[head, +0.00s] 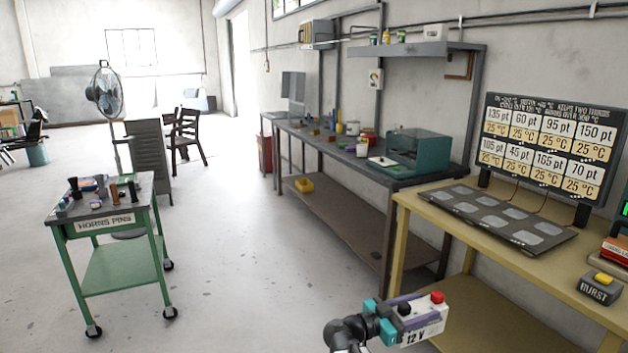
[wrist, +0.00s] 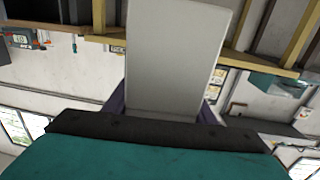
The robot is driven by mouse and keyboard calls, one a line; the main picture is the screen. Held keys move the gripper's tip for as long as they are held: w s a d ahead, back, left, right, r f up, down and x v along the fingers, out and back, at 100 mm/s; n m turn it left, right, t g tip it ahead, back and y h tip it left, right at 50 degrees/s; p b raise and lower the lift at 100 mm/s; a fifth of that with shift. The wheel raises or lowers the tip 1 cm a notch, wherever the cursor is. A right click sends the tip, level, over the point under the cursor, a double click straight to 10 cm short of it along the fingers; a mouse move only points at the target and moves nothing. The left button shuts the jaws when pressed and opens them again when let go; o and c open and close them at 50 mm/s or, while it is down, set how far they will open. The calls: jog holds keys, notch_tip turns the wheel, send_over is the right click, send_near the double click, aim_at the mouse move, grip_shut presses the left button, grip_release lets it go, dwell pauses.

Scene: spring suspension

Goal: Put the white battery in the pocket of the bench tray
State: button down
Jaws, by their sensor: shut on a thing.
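The white battery (head: 428,327) is marked 12 V and has a red and a black terminal cap on top. My gripper (head: 404,313), teal with purple fingers, is shut on it in the lower middle of the head view, in front of the yellow table. In the wrist view the battery (wrist: 172,60) is a plain pale block between the purple fingers of my gripper (wrist: 163,108).
The yellow table (head: 440,215) at right bears a dark panel (head: 500,216) of grey pads, a temperature board (head: 548,145) and a BURST button (head: 598,288). The long dark bench (head: 345,158) with the teal box (head: 418,152) runs along the wall. A green cart (head: 110,225) stands left; open floor lies between.

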jog(key=s+a+n+t+y, duration=0.1)
jog(key=a+n+t+y, duration=0.1)
jog(key=a, duration=0.9)
jog(key=n+t, duration=0.1)
jog(key=t, duration=0.1)
jog(key=shift+s+a+t, duration=0.15)
jog(key=shift+s+t, duration=0.2)
jog(key=shift+t, duration=0.05)
jog(key=shift+a+r+n+y, duration=0.1)
jog(key=shift+n+y, duration=0.2)
jog(key=shift+w+a, duration=0.1)
jog(key=shift+w, duration=0.15)
jog(key=shift+s, duration=0.2)
